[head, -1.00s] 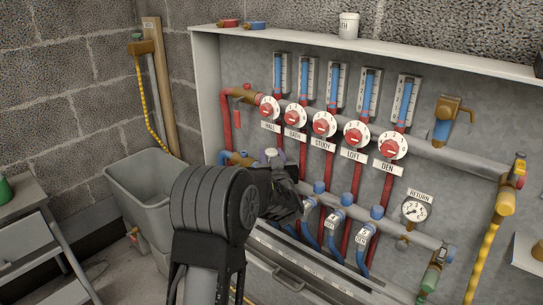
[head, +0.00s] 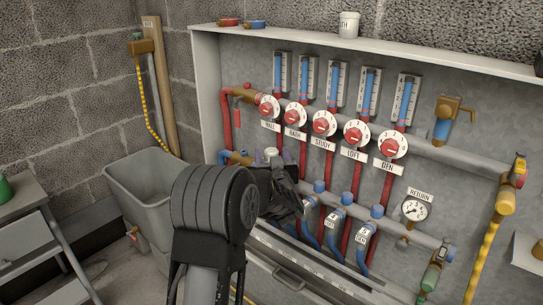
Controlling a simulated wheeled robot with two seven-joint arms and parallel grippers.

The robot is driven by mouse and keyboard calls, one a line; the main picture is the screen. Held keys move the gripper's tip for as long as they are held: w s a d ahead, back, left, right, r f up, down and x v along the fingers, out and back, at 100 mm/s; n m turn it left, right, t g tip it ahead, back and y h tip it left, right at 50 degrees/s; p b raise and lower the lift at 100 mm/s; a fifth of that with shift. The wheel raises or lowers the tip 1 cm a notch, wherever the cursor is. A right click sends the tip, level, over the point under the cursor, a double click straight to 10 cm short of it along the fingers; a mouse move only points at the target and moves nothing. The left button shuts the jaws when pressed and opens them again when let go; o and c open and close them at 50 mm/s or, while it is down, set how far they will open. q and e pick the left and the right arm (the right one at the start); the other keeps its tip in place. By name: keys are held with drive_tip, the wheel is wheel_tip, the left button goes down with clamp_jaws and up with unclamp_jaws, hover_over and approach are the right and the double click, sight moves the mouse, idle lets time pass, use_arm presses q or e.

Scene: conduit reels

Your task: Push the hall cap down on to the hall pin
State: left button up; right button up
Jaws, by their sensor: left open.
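My left gripper (head: 284,192) is open in front of the lower pipe of the wall cabinet, at the hall and bath end. The black wrist and arm hide much of this area. A small pale grey cap (head: 270,153) shows just above the gripper, below the HALL label (head: 270,126). I cannot tell whether it is the hall cap, or whether the gripper touches it. The hall pin is hidden behind the gripper. My right gripper is not in view.
Blue caps (head: 338,198) stand on the lower pipe right of the gripper, with blue hoses below. Red dials (head: 324,123) line the upper pipe. A return gauge (head: 415,210) is further right. A grey bin (head: 150,180) stands left of the cabinet.

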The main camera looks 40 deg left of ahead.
use_arm(q)
drive_tip(key=p+v, duration=0.2)
drive_tip(key=v, duration=0.6)
drive_tip(key=shift+a, duration=0.1)
idle(0.4)
